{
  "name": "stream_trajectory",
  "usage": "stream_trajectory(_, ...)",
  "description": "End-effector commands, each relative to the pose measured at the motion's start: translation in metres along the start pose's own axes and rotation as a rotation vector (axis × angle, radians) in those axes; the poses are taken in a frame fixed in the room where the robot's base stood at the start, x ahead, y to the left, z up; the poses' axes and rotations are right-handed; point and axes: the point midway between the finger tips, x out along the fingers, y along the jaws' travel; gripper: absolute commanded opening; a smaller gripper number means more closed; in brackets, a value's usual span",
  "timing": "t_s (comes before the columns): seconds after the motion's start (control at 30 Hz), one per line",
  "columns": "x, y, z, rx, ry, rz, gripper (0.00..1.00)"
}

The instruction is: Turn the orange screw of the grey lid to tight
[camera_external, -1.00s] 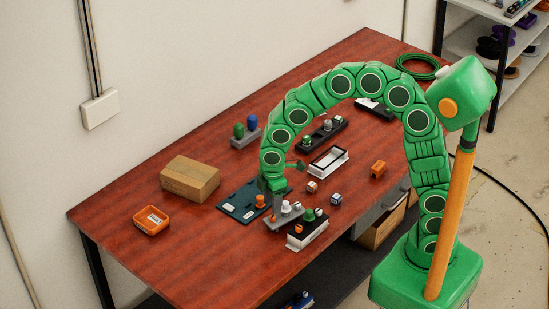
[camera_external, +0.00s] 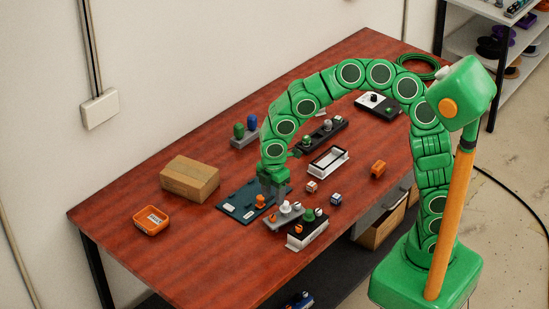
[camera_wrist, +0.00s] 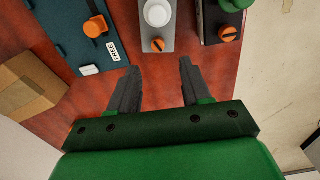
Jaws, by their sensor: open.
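The grey lid (camera_external: 284,219) lies near the table's front edge, with a white knob on top. In the wrist view the lid (camera_wrist: 157,20) is ahead of my gripper, and its orange screw (camera_wrist: 158,45) is a small slotted head at the near end, below the white knob (camera_wrist: 158,13). My gripper (camera_wrist: 157,68) is open and empty, its two dark fingers apart on either side of the screw's line and short of it. In the outside view my gripper (camera_external: 269,190) hangs over the teal board, beside the lid.
A black and white box (camera_external: 307,233) with a green knob and its own orange screw (camera_wrist: 228,34) stands just right of the lid. The teal board (camera_external: 238,206) with an orange knob lies left. A cardboard box (camera_external: 190,179) and orange tray (camera_external: 151,221) are farther left.

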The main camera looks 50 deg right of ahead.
Motion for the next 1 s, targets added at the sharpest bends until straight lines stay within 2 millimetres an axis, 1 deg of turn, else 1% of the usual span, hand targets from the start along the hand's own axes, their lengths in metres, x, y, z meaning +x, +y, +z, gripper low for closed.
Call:
stream_trajectory(0.1, 0.001, 0.0, -0.002, -0.096, 0.002, 0.002, 0.48)
stream_trajectory(0.2, 0.003, 0.001, -0.001, -0.15, -0.001, 0.004, 0.48)
stream_trajectory(0.37, 0.006, 0.003, 0.0, -0.187, -0.004, 0.007, 0.48)
stream_trajectory(0.47, 0.013, 0.003, 0.001, -0.191, -0.006, 0.005, 0.48)
stream_trajectory(0.57, 0.025, 0.002, 0.001, -0.192, -0.008, 0.003, 0.48)
stream_trajectory(0.8, 0.059, 0.003, 0.002, -0.19, -0.007, 0.003, 0.48)
stream_trajectory(1.0, 0.077, 0.003, 0.001, -0.189, -0.005, 0.006, 0.48)
